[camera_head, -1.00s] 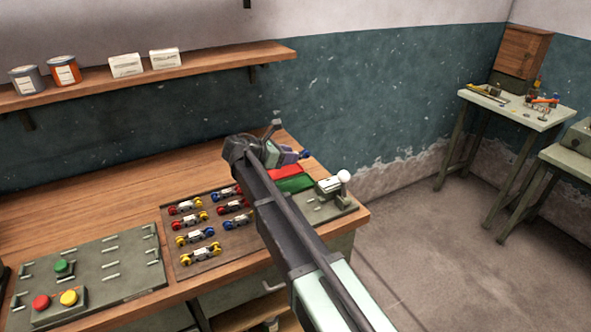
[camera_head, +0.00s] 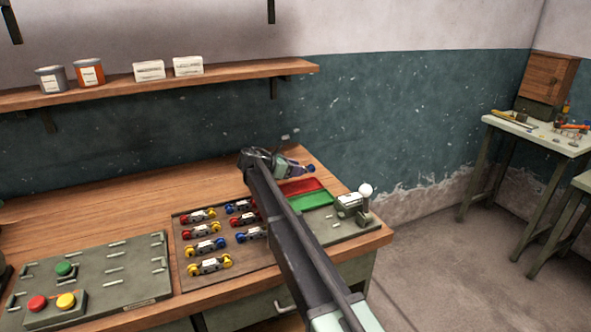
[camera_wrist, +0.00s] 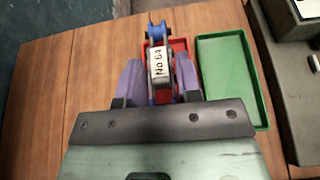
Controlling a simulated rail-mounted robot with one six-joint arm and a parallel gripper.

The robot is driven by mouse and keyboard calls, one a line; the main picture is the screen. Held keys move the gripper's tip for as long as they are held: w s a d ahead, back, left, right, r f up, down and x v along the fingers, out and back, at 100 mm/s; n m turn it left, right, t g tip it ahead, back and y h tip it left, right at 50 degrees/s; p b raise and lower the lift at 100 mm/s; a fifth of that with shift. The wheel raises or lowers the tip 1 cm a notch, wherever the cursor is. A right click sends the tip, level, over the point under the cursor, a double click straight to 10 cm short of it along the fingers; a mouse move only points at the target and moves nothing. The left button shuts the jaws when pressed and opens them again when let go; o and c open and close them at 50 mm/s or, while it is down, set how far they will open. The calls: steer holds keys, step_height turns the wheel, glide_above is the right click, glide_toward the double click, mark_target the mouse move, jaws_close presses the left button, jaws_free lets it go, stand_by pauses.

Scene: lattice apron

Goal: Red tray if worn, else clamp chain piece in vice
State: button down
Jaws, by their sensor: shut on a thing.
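My gripper (camera_wrist: 160,72) is shut on a chain piece (camera_wrist: 159,68), a link with a label reading "No.64" and blue rollers. In the head view my gripper (camera_head: 288,168) is above the back of the bench, and a blue roller (camera_head: 311,168) sticks out to its right. The red tray (camera_head: 305,186) and green tray (camera_head: 311,200) lie side by side below. In the wrist view the chain piece partly covers the red tray (camera_wrist: 181,47); the green tray (camera_wrist: 230,80) is empty. The vice (camera_head: 352,204), with a white ball knob, stands right of the trays. Wear on the piece is unclear.
A dark board (camera_head: 185,252) holds several chain pieces with red, yellow and blue rollers. A grey panel (camera_head: 115,280) with green, red and yellow buttons lies at left. A shelf (camera_head: 120,92) with cans and boxes runs along the wall above.

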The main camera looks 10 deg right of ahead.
mark_target(295, 190)
step_height(295, 190, down, 5)
steer(key=b, duration=0.4)
steer(key=shift+f, duration=0.2)
steer(key=shift+r, duration=0.1)
